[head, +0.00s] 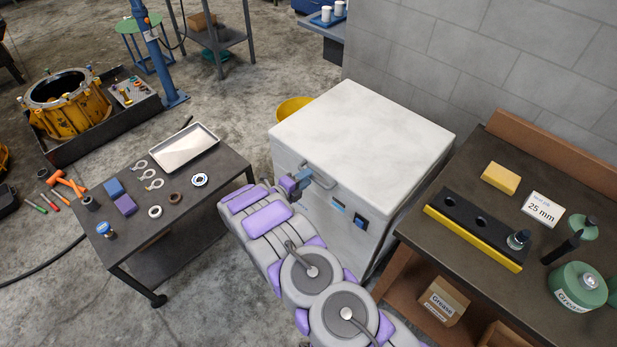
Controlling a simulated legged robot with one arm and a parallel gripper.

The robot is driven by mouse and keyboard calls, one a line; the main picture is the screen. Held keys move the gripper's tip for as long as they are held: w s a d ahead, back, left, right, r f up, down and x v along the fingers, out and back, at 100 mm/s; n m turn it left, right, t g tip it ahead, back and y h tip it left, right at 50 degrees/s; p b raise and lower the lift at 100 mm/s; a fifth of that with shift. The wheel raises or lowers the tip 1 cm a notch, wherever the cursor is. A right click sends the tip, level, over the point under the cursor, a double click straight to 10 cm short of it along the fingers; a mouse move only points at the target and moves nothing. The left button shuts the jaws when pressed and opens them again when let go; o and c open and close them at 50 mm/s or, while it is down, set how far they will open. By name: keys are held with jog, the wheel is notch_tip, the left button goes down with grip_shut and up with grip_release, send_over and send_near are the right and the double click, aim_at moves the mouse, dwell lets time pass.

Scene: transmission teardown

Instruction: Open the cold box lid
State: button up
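The cold box (330,222) is a white chest standing against the grey block wall. Its lid (365,132) looks closed, lying flat on top. A grey bar handle (322,177) sits on the front face near the top edge. My gripper (304,178) is at the left end of this handle, with my grey and purple arm reaching up from the lower right. The gripper is small and partly hidden by its own body, so I cannot tell whether its fingers are closed around the handle.
A dark workbench (560,255) with a black and yellow block (475,230) stands close on the right. A low table (180,215) with a metal tray (183,146) and small parts is on the left. A yellow bucket (291,107) is behind the box. Open floor lies at lower left.

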jog(key=shift+x, duration=1.35)
jog(key=shift+a, duration=0.15)
jog(key=shift+c, duration=0.2)
jog(key=shift+s, duration=0.15)
grip_shut()
jog(key=shift+d, duration=0.25)
